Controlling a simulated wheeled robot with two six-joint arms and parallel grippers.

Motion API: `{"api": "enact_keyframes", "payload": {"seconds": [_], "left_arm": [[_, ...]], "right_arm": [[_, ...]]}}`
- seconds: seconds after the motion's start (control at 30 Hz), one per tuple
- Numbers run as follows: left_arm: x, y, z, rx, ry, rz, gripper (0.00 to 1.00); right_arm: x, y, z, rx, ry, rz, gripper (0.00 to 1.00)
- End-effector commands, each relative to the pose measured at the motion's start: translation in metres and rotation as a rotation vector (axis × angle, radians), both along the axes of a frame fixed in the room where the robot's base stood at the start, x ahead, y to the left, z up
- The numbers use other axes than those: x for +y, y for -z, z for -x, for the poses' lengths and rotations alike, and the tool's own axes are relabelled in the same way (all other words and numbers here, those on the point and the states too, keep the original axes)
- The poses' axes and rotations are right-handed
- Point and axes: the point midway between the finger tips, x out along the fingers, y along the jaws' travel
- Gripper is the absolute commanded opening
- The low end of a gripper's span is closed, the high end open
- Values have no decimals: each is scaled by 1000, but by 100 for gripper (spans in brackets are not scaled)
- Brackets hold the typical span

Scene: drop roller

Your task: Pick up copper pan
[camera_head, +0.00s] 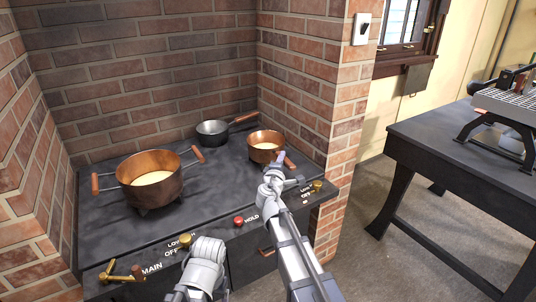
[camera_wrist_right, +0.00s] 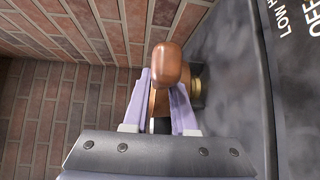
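The small copper pan (camera_head: 265,140) sits on the dark stove top near the right brick wall, with pale yellow contents inside. My right gripper (camera_head: 283,162) is at the pan's front right, where its handle points toward me. In the right wrist view, the rounded brown handle end (camera_wrist_right: 170,64) rises between the two lilac fingers of the right gripper (camera_wrist_right: 162,98). The fingers sit close on both sides of the handle and look closed on it. The fingers hide part of the handle. My left gripper is not in view.
A larger copper pot (camera_head: 150,178) with two side handles stands left on the stove (camera_head: 215,180). A grey saucepan (camera_head: 212,131) stands behind, its handle reaching toward the right wall. Knobs and a red button (camera_head: 239,221) line the front. A dark table (camera_head: 440,140) stands at right.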

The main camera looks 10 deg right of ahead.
Motion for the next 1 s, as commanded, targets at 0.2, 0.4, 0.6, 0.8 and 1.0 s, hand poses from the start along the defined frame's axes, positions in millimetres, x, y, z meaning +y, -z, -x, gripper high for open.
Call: {"api": "enact_keyframes", "payload": {"seconds": [0.2,0.4,0.6,0.8,1.0], "left_arm": [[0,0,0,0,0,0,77],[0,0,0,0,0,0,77],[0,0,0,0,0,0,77],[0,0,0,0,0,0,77],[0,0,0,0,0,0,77]], "right_arm": [[0,0,0,0,0,0,0],[0,0,0,0,0,0,0],[0,0,0,0,0,0,0],[0,0,0,0,0,-1,0],[0,0,0,0,0,-1,0]]}}
